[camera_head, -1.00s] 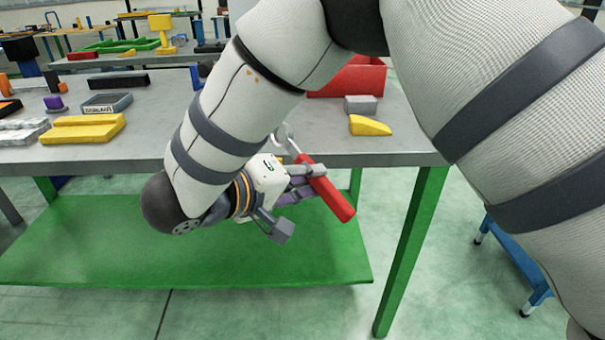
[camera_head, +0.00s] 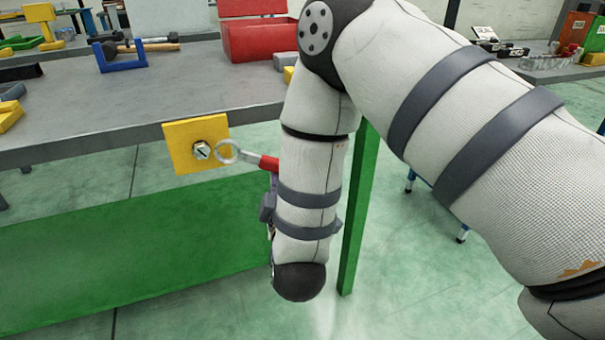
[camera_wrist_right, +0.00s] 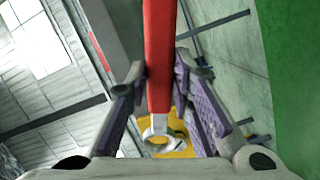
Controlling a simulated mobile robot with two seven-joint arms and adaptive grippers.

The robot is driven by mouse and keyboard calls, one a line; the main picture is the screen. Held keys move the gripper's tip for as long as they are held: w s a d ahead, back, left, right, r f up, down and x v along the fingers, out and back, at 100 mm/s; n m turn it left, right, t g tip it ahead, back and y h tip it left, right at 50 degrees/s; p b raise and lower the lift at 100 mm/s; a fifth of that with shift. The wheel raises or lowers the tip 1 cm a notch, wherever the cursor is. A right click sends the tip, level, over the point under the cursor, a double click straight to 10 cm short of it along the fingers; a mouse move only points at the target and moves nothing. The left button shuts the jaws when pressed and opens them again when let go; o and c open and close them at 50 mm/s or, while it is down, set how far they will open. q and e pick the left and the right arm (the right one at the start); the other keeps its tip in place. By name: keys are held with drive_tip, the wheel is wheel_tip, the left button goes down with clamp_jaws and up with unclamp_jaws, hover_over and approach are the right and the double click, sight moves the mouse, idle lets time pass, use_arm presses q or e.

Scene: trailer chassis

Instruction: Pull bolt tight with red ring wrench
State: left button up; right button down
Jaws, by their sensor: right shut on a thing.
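A bolt (camera_head: 201,150) with a silver head sits on a yellow plate (camera_head: 180,132) at the front edge of the workbench. The red ring wrench (camera_head: 266,163) has its open silver ring just to the right of the bolt head, apart from it in the picture. My right gripper (camera_wrist_right: 160,65) is shut on the red handle in the right wrist view. In the head view, my forearm hides most of that gripper and the handle. The wrist view also shows the ring and the yellow plate (camera_wrist_right: 181,147) behind it; the bolt is hard to make out there. My left gripper is not in view.
The grey workbench top (camera_head: 150,100) is mostly clear near its front. A red toolbox (camera_head: 262,40) and a blue holder (camera_head: 121,57) stand on it. A green table leg (camera_head: 357,215) is close behind my right forearm.

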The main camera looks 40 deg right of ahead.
sight(258, 166)
drive_tip(key=a+n+t+y, duration=0.1)
drive_tip(key=a+y, duration=0.1)
drive_tip(key=a+f+n+t+y, duration=0.1)
drive_tip(key=a+n+y, duration=0.1)
drive_tip(key=shift+s+f+b, duration=0.15)
drive_tip(key=shift+f+b, duration=0.05)
drive_tip(key=shift+b, duration=0.1)
drive_tip(key=x, duration=0.6)
drive_tip(key=shift+w, duration=0.25)
drive_tip(key=shift+d+r+p, duration=0.1)
drive_tip(key=shift+d+p, duration=0.05)
drive_tip(key=shift+p, duration=0.6)
idle(0.8)
drive_tip(key=shift+x, duration=0.75)
idle(0.6)
